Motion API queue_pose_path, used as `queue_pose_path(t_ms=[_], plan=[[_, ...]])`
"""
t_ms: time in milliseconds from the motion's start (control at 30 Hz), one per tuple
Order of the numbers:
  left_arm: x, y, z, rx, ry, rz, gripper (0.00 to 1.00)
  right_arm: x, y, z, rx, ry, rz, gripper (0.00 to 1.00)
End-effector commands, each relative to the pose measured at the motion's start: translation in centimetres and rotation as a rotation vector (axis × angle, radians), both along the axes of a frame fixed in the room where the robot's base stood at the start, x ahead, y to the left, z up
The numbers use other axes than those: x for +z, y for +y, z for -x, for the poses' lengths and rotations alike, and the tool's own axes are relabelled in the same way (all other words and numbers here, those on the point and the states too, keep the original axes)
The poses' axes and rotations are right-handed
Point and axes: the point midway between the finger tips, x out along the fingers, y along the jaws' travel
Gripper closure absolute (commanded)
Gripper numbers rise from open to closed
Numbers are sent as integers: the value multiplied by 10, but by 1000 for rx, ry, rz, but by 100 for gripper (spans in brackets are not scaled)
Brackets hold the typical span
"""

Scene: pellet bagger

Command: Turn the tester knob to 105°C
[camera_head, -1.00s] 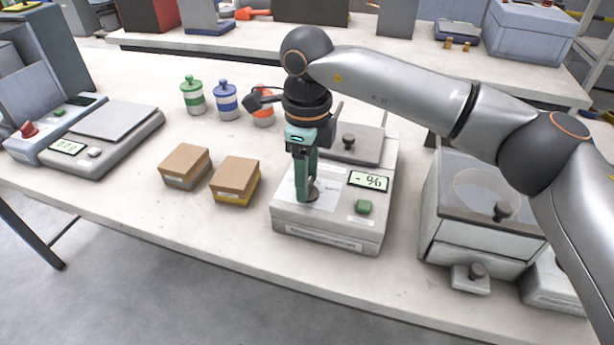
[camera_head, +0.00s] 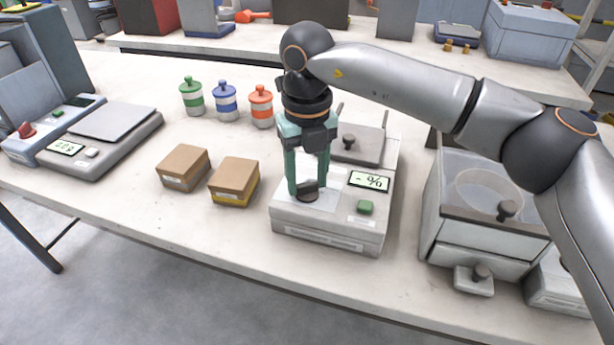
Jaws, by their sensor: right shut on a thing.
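The tester (camera_head: 330,239) is a light grey box on the bench, with a display (camera_head: 369,181) reading "- %", a green button (camera_head: 365,207) and a lidded top (camera_head: 359,150). Its dark round knob (camera_head: 308,191) sits on a white dial panel at the left of its top face. My right gripper (camera_head: 307,190) points down, with its teal fingers on either side of the knob and shut on it. The fingers and knob cover much of the dial, and I cannot read its marks or the set temperature. My left gripper is out of view.
Two small cardboard-topped boxes (camera_head: 234,181) stand left of the tester. Green, blue and orange banded jars (camera_head: 225,101) stand behind them. A scale (camera_head: 104,143) is at the far left. A grey cabinet with a drawer (camera_head: 467,252) stands close on the right.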

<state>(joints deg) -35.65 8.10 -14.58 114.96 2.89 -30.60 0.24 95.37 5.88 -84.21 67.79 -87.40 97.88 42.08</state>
Motion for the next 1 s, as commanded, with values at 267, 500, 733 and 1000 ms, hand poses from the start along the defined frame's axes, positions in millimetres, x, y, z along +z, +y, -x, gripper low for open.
queue_pose_path(t_ms=[267,500,733,1000], plan=[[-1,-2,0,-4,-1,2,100,1,0,-1,-123,-2,0,100],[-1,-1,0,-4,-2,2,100,1,0,-1,-160,-2,0,100],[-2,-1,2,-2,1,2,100,1,0,-1,-163,-2,0,100],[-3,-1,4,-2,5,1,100,1,0,-1,-162,-2,-1,34]])
